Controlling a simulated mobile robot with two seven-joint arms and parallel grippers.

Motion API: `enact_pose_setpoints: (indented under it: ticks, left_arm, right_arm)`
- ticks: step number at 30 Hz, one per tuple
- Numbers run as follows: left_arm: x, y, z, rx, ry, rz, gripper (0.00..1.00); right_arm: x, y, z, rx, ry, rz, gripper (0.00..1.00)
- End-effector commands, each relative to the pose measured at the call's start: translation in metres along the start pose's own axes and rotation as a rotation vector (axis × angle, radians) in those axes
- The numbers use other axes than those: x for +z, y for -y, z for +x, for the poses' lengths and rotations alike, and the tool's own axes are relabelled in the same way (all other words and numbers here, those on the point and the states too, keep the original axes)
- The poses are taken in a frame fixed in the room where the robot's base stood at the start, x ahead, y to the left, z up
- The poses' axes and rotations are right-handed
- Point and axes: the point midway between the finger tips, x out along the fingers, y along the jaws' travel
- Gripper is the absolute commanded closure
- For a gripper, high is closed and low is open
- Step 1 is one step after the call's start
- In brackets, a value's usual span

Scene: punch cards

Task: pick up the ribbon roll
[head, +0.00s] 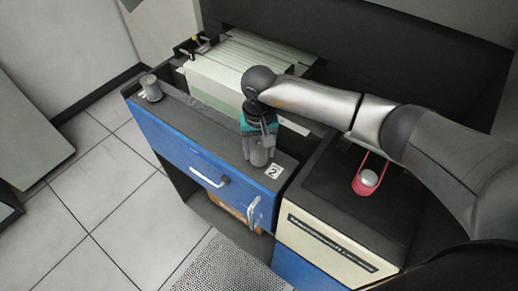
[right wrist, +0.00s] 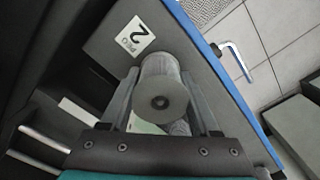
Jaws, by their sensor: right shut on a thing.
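The ribbon roll, a grey cylinder with a dark hole in its end, shows between my fingers in the right wrist view (right wrist: 162,98). In the head view the roll (head: 259,157) is at the dark top ledge of the blue-fronted cabinet, beside the label marked 2. My right gripper (head: 258,150) points down and is shut on the roll, one finger on each side. I cannot tell whether the roll touches the ledge. A second grey roll (head: 151,88) stands at the ledge's far left end. My left gripper is not in view.
The label (head: 273,171) lies right of the roll. A bin of pale cards (head: 225,75) is behind the ledge. A red loop with a grey knob (head: 369,178) sits on the dark top at right. The blue front (head: 190,150) has handles. Tiled floor lies left.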

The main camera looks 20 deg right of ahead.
Motion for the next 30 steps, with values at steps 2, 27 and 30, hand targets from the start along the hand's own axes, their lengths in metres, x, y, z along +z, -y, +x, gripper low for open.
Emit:
enact_pose_setpoints:
  ticks: [2, 27, 30]
  left_arm:
    - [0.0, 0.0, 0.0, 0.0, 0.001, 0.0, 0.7]
    - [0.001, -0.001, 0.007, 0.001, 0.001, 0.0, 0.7]
    - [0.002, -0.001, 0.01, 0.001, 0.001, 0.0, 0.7]
  right_arm:
    - [0.0, 0.0, 0.0, 0.0, -0.001, 0.0, 0.95]
    - [-0.002, 0.0, -0.075, -0.003, -0.008, -0.001, 1.0]
    - [-0.002, 0.0, -0.1, -0.002, -0.009, -0.001, 1.0]
